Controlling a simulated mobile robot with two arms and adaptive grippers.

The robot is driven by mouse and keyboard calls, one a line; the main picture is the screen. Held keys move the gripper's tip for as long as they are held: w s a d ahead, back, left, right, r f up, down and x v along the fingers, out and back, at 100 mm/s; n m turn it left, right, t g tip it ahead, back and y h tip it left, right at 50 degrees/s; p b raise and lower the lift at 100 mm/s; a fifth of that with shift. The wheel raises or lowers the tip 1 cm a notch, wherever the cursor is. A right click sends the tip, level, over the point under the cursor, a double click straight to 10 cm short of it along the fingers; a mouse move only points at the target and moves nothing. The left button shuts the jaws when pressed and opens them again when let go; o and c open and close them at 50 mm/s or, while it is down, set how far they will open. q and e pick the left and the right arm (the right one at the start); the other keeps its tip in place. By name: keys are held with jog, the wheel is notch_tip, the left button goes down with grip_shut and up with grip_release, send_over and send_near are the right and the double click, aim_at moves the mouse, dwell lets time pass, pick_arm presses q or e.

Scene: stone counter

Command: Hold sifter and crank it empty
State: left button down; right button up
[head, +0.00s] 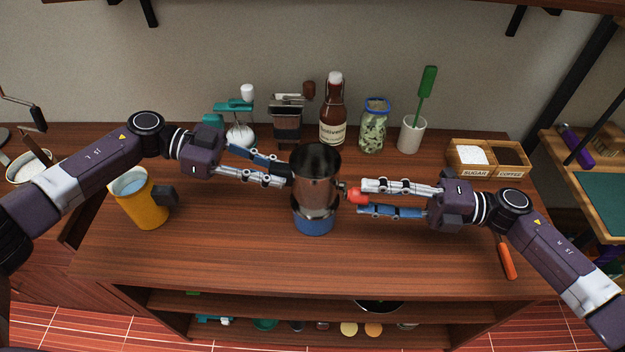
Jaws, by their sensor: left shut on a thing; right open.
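A metal sifter (317,186) with a dark open top stands upright at the middle of the counter. It is over a blue round base or bowl (314,226); I cannot tell whether they touch. My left gripper (288,175) is shut on the sifter's handle at its left side, and the fingers hide most of that handle. A red crank knob (354,196) sticks out at the sifter's right side. My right gripper (362,199) is open, with its fingertips around or just beside the red knob.
A yellow mug (144,207) stands at the left. Behind are a brown bottle (333,115), a green-filled jar (374,127), a white cup (411,134) and a wooden sugar and coffee box (488,157). An orange-handled tool (506,260) lies at the right. The front counter is clear.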

jog(key=d, duration=0.5)
jog(key=shift+s+d, duration=0.25)
jog(key=shift+d, duration=0.1)
pick_arm(q)
jog(key=c, duration=1.7)
grip_release()
jog(key=shift+o, duration=0.2)
